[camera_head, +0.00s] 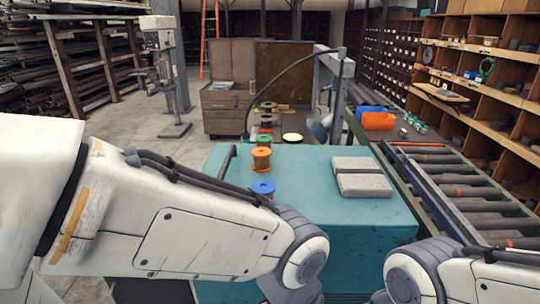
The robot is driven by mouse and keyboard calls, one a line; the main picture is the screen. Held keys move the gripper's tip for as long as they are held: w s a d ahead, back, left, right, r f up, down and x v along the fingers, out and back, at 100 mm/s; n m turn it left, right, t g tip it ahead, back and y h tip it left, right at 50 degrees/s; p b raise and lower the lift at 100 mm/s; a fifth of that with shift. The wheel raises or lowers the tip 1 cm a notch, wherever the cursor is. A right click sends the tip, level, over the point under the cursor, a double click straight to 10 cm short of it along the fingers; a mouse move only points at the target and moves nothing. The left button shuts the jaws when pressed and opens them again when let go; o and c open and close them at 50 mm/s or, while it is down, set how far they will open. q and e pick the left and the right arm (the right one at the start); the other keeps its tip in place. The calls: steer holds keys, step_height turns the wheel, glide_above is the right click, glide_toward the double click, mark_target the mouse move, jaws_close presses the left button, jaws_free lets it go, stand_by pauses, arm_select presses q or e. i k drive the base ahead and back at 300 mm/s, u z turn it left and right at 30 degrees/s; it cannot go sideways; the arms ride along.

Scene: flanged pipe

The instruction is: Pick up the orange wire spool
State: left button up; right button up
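The orange wire spool (261,158) stands upright on the teal surface, left of its middle. Its flanges are orange and its winding is copper-coloured. It stands in a row, between a spool with a green top (264,139) behind it and a spool with a blue top (263,187) in front. My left arm crosses the lower left of the picture and partly hides the blue-topped spool. Only a part of my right arm shows at the lower right. Neither gripper is visible.
Two grey blocks (363,185) lie on the right of the teal table (310,210). A dark handle (229,160) is near its left edge. A roller conveyor (450,180) and shelves (490,60) stand to the right. An orange bin (377,121) is farther back.

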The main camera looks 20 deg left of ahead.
mark_target(261, 164)
steer(key=u, duration=1.25)
steer(key=i, duration=0.4)
steer(key=z, duration=0.1)
